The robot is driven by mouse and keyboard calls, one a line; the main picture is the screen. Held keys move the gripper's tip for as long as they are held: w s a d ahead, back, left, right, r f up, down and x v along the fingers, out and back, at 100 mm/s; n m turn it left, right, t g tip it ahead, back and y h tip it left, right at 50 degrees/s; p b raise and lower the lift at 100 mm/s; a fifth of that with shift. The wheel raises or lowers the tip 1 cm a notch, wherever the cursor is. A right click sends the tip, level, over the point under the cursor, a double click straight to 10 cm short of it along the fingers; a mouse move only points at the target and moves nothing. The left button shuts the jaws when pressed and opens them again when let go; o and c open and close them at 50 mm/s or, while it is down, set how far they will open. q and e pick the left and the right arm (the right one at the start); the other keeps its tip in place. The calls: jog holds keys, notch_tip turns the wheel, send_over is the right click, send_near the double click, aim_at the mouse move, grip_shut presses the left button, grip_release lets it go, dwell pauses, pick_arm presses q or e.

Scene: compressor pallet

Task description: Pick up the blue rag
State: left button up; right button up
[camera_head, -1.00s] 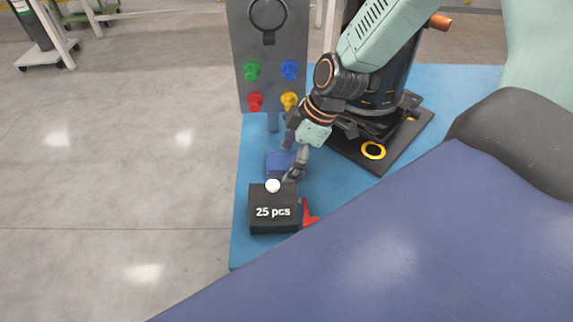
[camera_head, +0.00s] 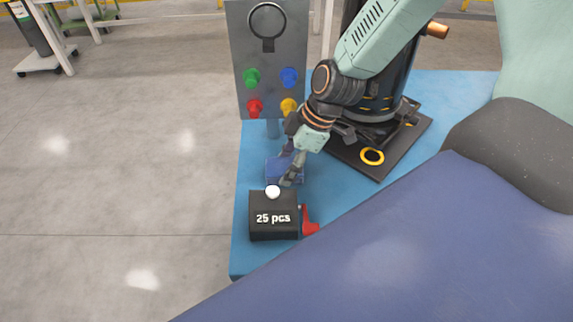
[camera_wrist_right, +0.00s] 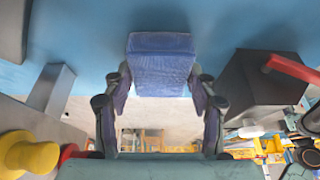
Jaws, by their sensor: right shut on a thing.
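The blue rag (camera_head: 279,170) is a folded, block-like cloth on the blue pallet top, just behind the black box in the head view. In the right wrist view the rag (camera_wrist_right: 160,62) sits between the two fingers. My right gripper (camera_head: 289,168) reaches down to it from above. In the right wrist view my right gripper (camera_wrist_right: 160,88) has its fingertips against both sides of the rag and is shut on it. Whether the rag touches the pallet is hard to tell. My left gripper is not in view.
A grey panel (camera_head: 268,50) with coloured knobs stands behind. The black machine base (camera_head: 378,150) is to the right. Bare blue pallet (camera_head: 245,165) shows at left.

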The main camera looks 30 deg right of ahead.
aim_at(287, 166)
notch_tip(287, 166, up, 8)
jog(key=p, duration=0.5)
jog(key=shift+r+p, duration=0.2)
jog(key=shift+p, duration=0.2)
jog(key=shift+r+p, duration=0.45)
jog(key=shift+r, duration=0.35)
jog(key=o, duration=0.5)
jog(key=c, duration=0.5)
jog(key=shift+s+f, duration=0.1)
